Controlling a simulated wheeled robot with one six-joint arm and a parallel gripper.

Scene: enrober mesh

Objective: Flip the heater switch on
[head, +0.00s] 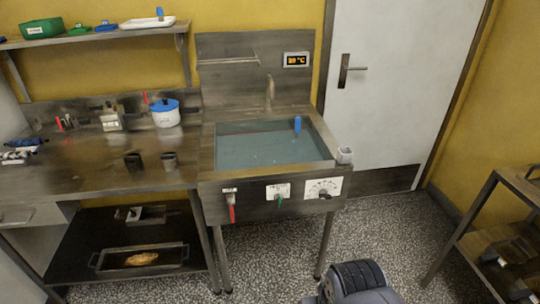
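A metal sink basin filled with water (262,148) stands in the middle of the head view. Its front panel (252,205) carries three controls: a red lever (232,213) hanging down at the left, a small green switch (279,201) on a white label in the middle, and a dark knob (323,193) on a white dial at the right. The labels are too small to read, so I cannot tell for sure which is the heater switch or how it is set. A temperature display (296,60) glows orange on the backsplash. My gripper is not in view; part of my arm shows at the bottom.
A metal counter (85,175) with a blue-lidded white pot (165,112) and two dark cups adjoins the basin's left side. A blue object (297,124) is at the basin's right side. A metal rack (478,240) stands far right.

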